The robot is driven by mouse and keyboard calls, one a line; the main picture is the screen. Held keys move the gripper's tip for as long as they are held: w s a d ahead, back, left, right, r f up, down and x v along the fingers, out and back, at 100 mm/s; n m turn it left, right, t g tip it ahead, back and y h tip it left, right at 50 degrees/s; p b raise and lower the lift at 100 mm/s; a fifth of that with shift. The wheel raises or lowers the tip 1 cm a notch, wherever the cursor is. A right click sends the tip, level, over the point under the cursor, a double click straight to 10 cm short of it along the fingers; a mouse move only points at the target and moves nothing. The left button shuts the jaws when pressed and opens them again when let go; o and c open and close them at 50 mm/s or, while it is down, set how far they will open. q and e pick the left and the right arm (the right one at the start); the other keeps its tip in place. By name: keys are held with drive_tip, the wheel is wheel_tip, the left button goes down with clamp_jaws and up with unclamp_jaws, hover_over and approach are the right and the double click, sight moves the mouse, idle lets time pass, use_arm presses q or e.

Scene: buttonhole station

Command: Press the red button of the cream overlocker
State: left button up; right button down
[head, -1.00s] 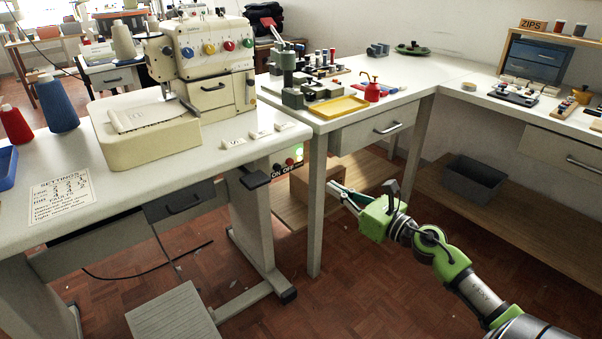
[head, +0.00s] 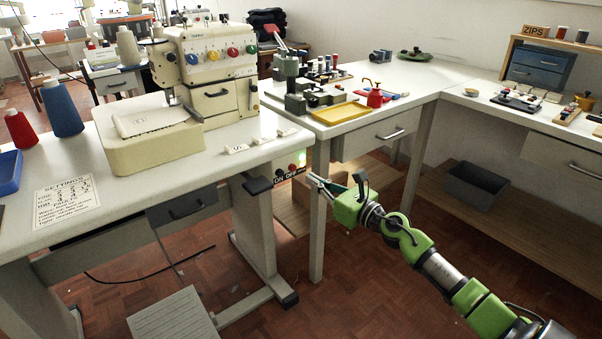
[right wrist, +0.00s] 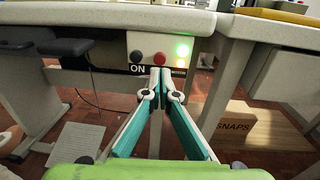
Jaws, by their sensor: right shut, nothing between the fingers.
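The cream overlocker (head: 208,72) stands on the white table at the left in the head view. Its switch box (head: 281,182) hangs under the table's right end, labelled ON and OFF. My right gripper (right wrist: 160,73) is shut and empty. Its tips lie just below the red button in that view; I cannot tell whether they touch the box. My left gripper is out of view.
A dark padded lever (head: 257,184) hangs under the table edge left of the box. A table leg (head: 318,215) stands close to my right gripper. A cardboard box marked SNAPS (right wrist: 245,125) is below right.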

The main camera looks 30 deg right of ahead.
sight(294, 168)
drive_tip(key=w, duration=0.3)
drive_tip(key=shift+w+a, duration=0.3)
drive_tip(key=shift+w, duration=0.45)
drive_tip(key=shift+w+a, duration=0.1)
drive_tip(key=shift+w, duration=0.35)
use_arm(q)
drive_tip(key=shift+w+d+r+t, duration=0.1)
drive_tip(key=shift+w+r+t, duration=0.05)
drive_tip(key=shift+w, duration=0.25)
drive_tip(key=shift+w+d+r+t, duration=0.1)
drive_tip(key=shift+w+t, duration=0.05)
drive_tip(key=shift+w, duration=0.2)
use_arm(e)
drive_tip(key=shift+w, duration=0.1)
